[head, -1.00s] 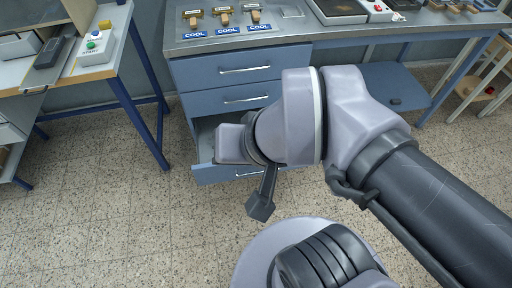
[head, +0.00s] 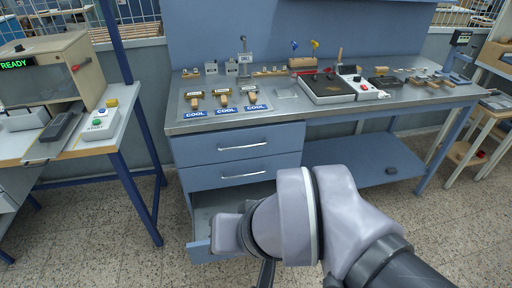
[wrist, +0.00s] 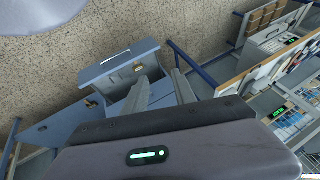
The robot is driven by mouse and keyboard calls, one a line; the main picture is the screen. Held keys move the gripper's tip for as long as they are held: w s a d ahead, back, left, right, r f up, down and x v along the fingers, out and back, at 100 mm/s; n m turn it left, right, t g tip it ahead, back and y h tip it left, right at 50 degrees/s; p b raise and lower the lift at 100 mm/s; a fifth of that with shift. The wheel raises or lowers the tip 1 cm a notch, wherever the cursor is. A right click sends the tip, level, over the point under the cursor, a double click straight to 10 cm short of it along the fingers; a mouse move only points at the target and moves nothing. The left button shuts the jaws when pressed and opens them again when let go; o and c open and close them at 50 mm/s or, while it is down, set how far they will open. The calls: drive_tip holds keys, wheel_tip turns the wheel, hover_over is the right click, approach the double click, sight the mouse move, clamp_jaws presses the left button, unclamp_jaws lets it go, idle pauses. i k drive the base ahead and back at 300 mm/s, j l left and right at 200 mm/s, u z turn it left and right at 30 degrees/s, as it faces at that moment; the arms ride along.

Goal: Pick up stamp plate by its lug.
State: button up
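I cannot make out the stamp plate for certain in either view. In the wrist view, a small tan piece (wrist: 138,68) shows at the open bottom drawer, too small to identify. The open bottom drawer (head: 201,249) also shows in the head view, its inside partly hidden by my arm. My gripper (wrist: 159,75) has its two fingers apart with nothing between them, pointing toward the drawer unit.
The blue-grey bench (head: 300,116) carries several wooden-handled tools, three of them behind COOL labels (head: 227,110), and a hot plate (head: 327,87). At left stands a table with a machine reading READY (head: 50,70) and a START button box (head: 100,122). Speckled floor is clear between.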

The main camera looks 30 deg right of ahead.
sight(251, 90)
drive_tip(key=i+l, duration=0.4)
drive_tip(key=i+l+u, duration=0.15)
drive_tip(key=i+l, duration=0.3)
drive_tip(key=l, duration=0.2)
drive_tip(key=i+l, duration=0.35)
drive_tip(key=l, duration=0.2)
drive_tip(key=i+j+u, duration=0.05)
